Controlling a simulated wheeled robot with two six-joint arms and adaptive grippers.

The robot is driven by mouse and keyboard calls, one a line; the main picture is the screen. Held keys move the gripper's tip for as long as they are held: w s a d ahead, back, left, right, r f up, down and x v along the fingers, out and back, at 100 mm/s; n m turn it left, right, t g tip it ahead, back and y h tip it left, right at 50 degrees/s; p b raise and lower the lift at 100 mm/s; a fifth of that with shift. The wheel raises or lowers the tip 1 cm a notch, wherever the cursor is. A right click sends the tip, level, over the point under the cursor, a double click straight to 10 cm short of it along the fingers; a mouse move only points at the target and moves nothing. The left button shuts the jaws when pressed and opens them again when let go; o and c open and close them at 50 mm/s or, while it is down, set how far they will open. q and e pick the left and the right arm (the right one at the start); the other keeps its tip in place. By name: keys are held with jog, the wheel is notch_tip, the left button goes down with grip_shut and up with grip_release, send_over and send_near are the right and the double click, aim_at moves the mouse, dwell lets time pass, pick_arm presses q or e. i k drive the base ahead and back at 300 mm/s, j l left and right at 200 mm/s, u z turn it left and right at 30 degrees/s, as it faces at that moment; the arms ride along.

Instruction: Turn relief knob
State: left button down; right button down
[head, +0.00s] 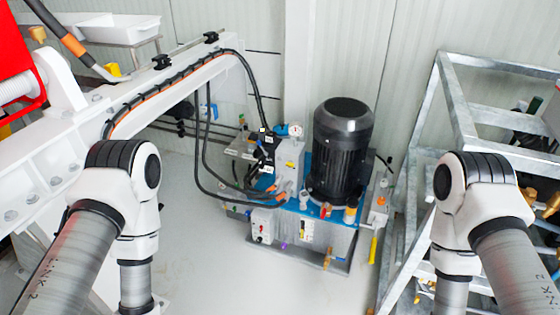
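A hydraulic pump unit stands on the floor at the centre of the head view, with a black ribbed motor (341,150) on a blue-topped tank (333,243). A pressure gauge (296,130) sits on top of a grey valve block (290,160), left of the motor. Several small coloured fittings and caps are around the block and tank, too small to tell which is the relief knob. My left and right arms reach down past the bottom edge, at either side of the unit and apart from it in the picture. Both grippers are out of view.
Black hoses (204,150) run from a white beam (180,85) to the unit. A grey metal stair frame (455,105) stands at right. A white tray (118,28) is at the back left. The floor (205,220) left of the unit is clear.

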aim_at(262, 159)
jog(key=i+j, duration=0.15)
jog(key=i, duration=0.25)
jog(key=i+j, duration=0.2)
jog(key=i, duration=0.25)
jog(key=i+j, duration=0.15)
jog(key=i, duration=0.25)
jog(key=i+j, duration=0.15)
jog(key=i, duration=0.25)
